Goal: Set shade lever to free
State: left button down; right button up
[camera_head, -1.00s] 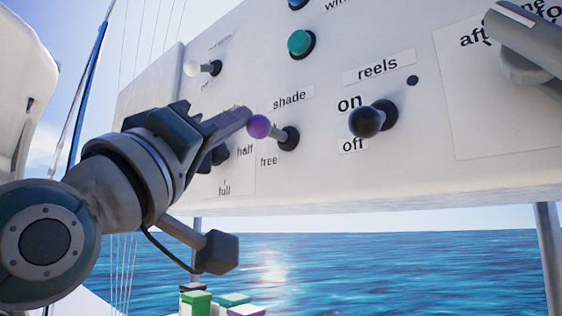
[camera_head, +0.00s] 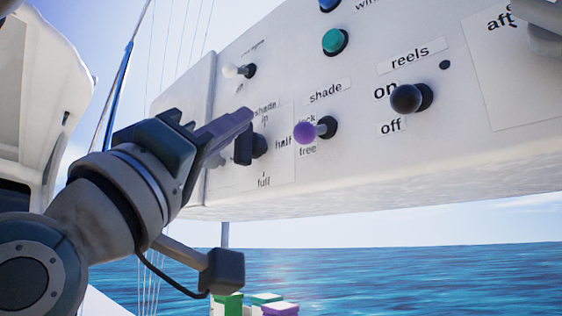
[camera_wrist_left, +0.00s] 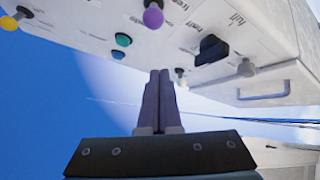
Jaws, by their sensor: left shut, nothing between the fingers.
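The shade lever (camera_head: 326,128) sits on the white panel under the "shade" label. Its purple ball (camera_head: 304,133) points out and slightly down, just above the "free" label (camera_head: 308,151), with "lock" partly visible above it. The purple ball also shows at the top of the left wrist view (camera_wrist_left: 153,17). My left gripper (camera_head: 248,116) is shut and empty, left of the ball and apart from it. Its closed fingers (camera_wrist_left: 160,75) show in the left wrist view. My right gripper is not in view.
A dark knob (camera_head: 258,146) marked "half" and "full" is just behind my left fingertips. The black reels lever (camera_head: 406,98) is right of the shade lever, a green button (camera_head: 334,41) above, a white-tipped lever (camera_head: 231,71) upper left. Colored blocks (camera_head: 266,299) lie below.

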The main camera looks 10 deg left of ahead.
pick_arm(q)
jog(key=v, duration=0.1)
jog(key=b+v, duration=0.1)
jog(key=v, duration=0.1)
jog(key=shift+d+f, duration=0.15)
jog(key=shift+f, duration=0.2)
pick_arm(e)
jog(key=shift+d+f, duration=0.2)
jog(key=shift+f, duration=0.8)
pick_arm(q)
jog(key=shift+w, duration=0.1)
